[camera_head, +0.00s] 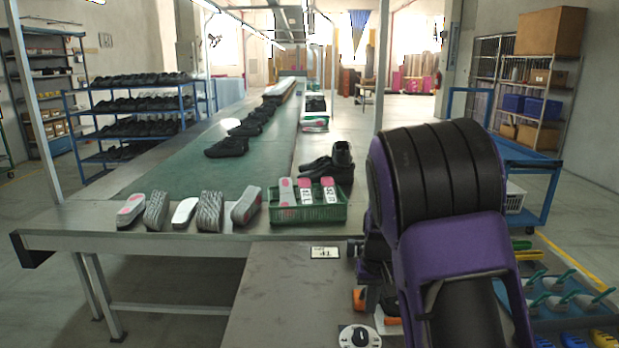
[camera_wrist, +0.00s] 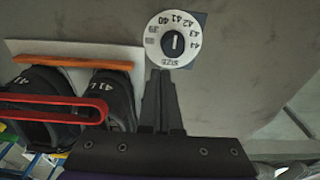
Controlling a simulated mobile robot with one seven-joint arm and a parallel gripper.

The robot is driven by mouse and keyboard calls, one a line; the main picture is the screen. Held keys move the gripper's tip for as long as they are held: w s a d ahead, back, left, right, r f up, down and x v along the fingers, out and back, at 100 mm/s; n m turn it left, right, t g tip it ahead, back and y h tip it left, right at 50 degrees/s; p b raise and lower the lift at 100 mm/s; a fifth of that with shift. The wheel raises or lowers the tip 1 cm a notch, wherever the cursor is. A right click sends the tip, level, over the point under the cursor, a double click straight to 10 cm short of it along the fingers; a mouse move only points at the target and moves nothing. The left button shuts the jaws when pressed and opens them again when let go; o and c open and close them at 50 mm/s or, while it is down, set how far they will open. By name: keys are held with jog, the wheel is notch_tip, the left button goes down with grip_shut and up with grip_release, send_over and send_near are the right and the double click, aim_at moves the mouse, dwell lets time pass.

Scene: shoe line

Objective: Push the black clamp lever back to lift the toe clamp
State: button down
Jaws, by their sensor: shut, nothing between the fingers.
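In the wrist view my gripper (camera_wrist: 160,75) is shut and empty, its dark fingertips at the lower edge of a white size dial (camera_wrist: 172,40) with a dark centre knob. A red loop-shaped bar (camera_wrist: 60,103) lies across two black shoe-shaped pieces marked 41 (camera_wrist: 118,92), left of the fingers; I cannot tell whether it is the toe clamp. I cannot make out the black clamp lever in either view. In the head view the dial (camera_head: 360,338) shows at the bottom edge, and my purple arm hides much of the area to its right.
An orange strip (camera_wrist: 75,62) on a white plate borders the black pieces. A grey tabletop (camera_head: 285,290) with a size card (camera_head: 325,253) lies left of my arm. Behind it are a green crate (camera_head: 307,212) of soles and a conveyor (camera_head: 190,172) with shoes.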

dwell(0.3)
jog(key=shift+w+p, duration=0.4)
jog(key=shift+w, duration=1.25)
notch_tip(320, 180, up, 9)
jog(key=s+p, duration=0.1)
jog(key=p, duration=0.5)
jog(key=shift+s, duration=0.25)
dwell(0.4)
